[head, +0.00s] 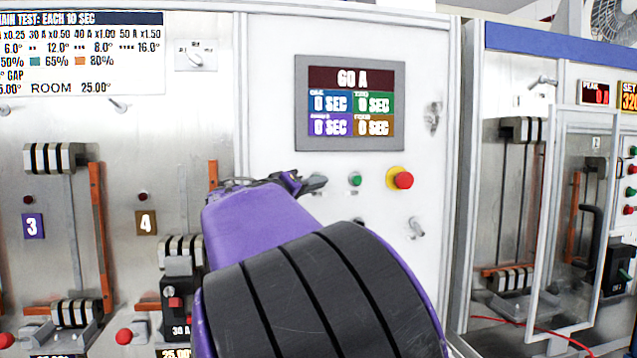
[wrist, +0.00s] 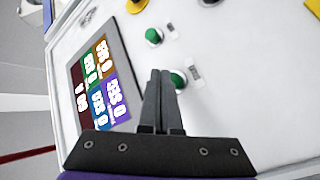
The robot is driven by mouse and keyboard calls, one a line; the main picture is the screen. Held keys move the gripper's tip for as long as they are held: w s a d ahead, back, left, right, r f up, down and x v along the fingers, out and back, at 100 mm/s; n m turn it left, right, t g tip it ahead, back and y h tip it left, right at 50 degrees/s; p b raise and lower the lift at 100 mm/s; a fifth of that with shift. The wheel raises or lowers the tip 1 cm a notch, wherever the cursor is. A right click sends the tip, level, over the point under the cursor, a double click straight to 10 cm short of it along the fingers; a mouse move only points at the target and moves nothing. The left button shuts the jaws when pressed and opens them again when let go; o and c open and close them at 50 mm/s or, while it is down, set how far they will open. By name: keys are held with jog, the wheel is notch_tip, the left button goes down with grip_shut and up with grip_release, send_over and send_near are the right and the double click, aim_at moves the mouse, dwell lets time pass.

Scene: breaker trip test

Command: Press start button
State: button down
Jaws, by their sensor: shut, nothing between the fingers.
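Two round green buttons are on the white panel in the wrist view. One green button (wrist: 178,78) is right beside my fingertips and partly covered by them; the other green button (wrist: 153,36) is higher in that picture. In the head view one green button (head: 355,180) shows just right of my gripper (head: 318,183); the other appears hidden behind my gripper. The labels beside the buttons are too small to read, so I cannot tell which is start. My gripper (wrist: 160,74) is shut and empty, pointing at the panel. I cannot tell whether it touches the nearer button.
A red mushroom button (head: 403,180) on a yellow base is right of the green button. A display (head: 350,103) reading 60 A, with several 0 SEC fields, is above. A small knob (head: 416,228) is lower right. Breaker bays with orange bars (head: 98,230) are at left.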

jog(key=shift+w, duration=0.15)
jog(key=shift+w+a, duration=0.1)
jog(key=shift+w, duration=0.2)
jog(key=shift+w+a, duration=0.1)
jog(key=shift+w, duration=0.35)
dwell(0.8)
jog(key=shift+s+f, duration=0.1)
jog(key=shift+s, duration=0.05)
jog(key=shift+s+d+b, duration=0.2)
jog(key=shift+s+b, duration=0.55)
jog(key=shift+b, duration=0.45)
jog(key=s+b, duration=0.2)
jog(key=s+d+b, duration=0.1)
jog(key=s+b, duration=0.2)
jog(key=shift+b, duration=0.3)
